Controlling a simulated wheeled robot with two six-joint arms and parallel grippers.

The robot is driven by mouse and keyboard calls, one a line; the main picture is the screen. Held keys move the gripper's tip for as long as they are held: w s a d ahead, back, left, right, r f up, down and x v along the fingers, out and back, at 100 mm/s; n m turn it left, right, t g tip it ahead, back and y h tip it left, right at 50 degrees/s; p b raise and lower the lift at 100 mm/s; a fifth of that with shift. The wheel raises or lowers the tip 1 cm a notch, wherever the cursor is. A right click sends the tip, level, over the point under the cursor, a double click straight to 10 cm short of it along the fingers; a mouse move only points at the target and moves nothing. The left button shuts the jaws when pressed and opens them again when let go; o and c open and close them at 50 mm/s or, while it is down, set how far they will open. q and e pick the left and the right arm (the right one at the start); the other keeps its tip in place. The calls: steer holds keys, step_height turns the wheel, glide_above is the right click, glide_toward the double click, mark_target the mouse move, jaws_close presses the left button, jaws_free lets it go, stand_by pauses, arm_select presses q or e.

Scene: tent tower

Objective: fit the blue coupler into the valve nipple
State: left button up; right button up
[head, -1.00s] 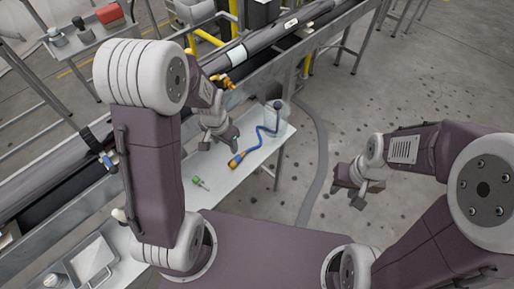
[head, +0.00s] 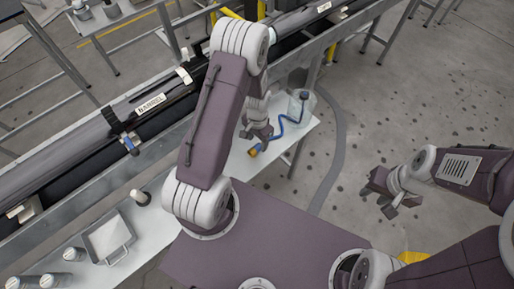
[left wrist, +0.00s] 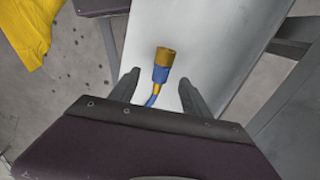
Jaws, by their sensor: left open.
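The blue coupler (head: 256,149) has a brass-yellow end and lies on the grey bench at the end of a blue hose. In the left wrist view, the coupler (left wrist: 161,66) points away from me, centred just ahead of the gap between my fingers. My left gripper (head: 258,132) is open and close to the coupler, with nothing held; its fingers also show in the left wrist view (left wrist: 157,90). My right gripper (head: 379,201) hangs over the floor to the right, seemingly open and empty. I cannot make out the valve nipple; my left arm covers part of the pipe.
A clear bottle (head: 298,104) with a dark cap stands at the bench's far end, by the hose. A long dark barrel (head: 165,99) runs behind the bench. A metal tray (head: 108,238) and several small jars sit at lower left.

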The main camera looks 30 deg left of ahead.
mark_target(257, 147)
arm_select(q)
step_height(257, 147, down, 4)
steer(key=shift+a+f, duration=0.1)
steer(key=shift+f, duration=0.1)
steer(key=shift+w+f, duration=0.1)
steer(key=shift+f, duration=0.2)
steer(key=shift+r, duration=0.1)
steer(key=c, duration=0.4)
jaws_close()
